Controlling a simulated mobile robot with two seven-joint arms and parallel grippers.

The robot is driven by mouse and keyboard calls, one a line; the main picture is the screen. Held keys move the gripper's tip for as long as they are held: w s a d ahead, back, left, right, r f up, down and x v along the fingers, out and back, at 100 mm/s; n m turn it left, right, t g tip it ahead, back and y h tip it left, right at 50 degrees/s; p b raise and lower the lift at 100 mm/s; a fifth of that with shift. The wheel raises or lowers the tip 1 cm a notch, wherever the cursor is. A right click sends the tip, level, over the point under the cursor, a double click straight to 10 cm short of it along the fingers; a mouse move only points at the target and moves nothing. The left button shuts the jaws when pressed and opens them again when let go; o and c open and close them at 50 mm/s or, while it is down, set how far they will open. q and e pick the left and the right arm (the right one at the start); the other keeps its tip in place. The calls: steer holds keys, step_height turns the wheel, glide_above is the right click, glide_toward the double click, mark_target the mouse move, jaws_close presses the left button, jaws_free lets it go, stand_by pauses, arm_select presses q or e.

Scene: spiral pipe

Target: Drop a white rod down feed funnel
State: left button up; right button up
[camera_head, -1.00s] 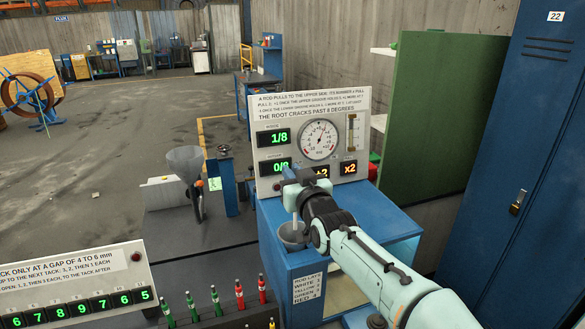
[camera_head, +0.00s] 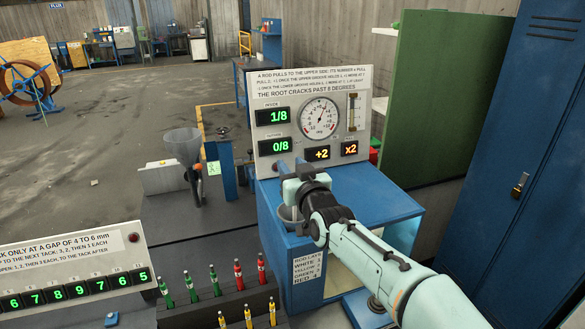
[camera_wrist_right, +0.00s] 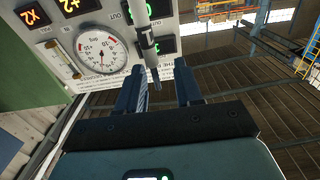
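My right gripper (camera_head: 291,168) is over the blue cabinet, its fingers pointing at the gauge panel. In the right wrist view the fingers (camera_wrist_right: 160,88) stand apart, with a gap between them. A white rod with a dark mark (camera_wrist_right: 143,35) shows beyond the fingers there. Its near end lies by the gap and its other end runs out of the picture. I see no finger closed on it. My left gripper is not in view.
The gauge panel (camera_head: 263,170) stands behind the cabinet (camera_head: 385,213) and reads 1/8, 0/8, +2 and x2. A larger grey funnel (camera_head: 183,146) stands to the left. A rack at the bottom holds green, red and yellow rods (camera_head: 239,275). A blue locker (camera_head: 500,150) stands right.

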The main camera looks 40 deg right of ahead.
stand_by(0.3)
arm_select(q)
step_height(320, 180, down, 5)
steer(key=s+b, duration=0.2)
steer(key=b, duration=0.2)
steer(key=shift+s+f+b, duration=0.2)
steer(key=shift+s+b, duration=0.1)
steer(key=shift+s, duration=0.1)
arm_select(e)
steer(key=v, duration=1.3)
steer(key=shift+s, duration=0.2)
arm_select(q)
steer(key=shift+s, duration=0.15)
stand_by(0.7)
